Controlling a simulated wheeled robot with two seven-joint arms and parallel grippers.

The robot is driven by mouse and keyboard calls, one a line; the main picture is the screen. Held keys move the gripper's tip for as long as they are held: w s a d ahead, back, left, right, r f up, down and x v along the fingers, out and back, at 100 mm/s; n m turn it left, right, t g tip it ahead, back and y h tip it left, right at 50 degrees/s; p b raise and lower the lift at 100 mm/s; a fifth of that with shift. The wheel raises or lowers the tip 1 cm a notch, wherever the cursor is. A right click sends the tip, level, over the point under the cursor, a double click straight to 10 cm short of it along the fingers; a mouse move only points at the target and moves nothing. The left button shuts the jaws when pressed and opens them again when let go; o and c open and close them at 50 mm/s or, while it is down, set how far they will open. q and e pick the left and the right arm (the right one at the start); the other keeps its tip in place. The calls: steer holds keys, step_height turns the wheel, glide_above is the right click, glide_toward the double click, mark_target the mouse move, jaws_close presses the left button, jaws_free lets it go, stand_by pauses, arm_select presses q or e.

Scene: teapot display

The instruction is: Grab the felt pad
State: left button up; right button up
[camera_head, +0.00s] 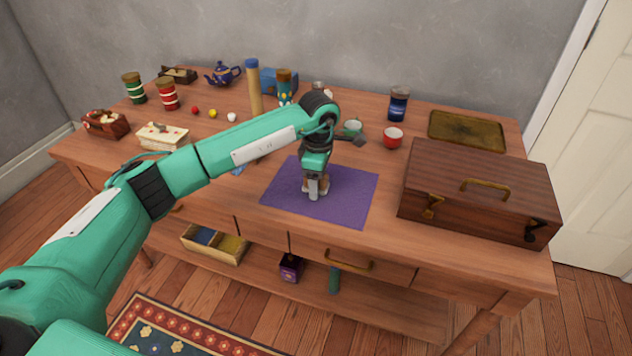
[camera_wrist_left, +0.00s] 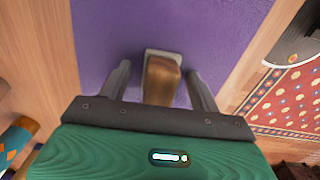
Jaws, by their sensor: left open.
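A small block with a brown wooden top and a pale grey base, likely the felt pad (camera_wrist_left: 162,80), sits on the purple mat (camera_head: 352,194). In the head view it is mostly hidden by my left gripper (camera_head: 316,190). My left gripper points down over the mat. In the left wrist view its two fingers (camera_wrist_left: 158,70) stand apart, one on each side of the block, with a visible gap on both sides. My right gripper is not in view.
A wooden case (camera_head: 480,195) stands right of the mat. A red cup (camera_head: 393,138), a dark blue can (camera_head: 398,104) and a tray (camera_head: 466,131) lie behind. A tall wooden cylinder (camera_head: 254,88) and a cake-like box (camera_head: 162,138) stand to the left. The mat's edges are clear.

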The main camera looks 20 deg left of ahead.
arm_select(q)
steer(key=c, duration=1.1)
steer(key=shift+r, duration=0.1)
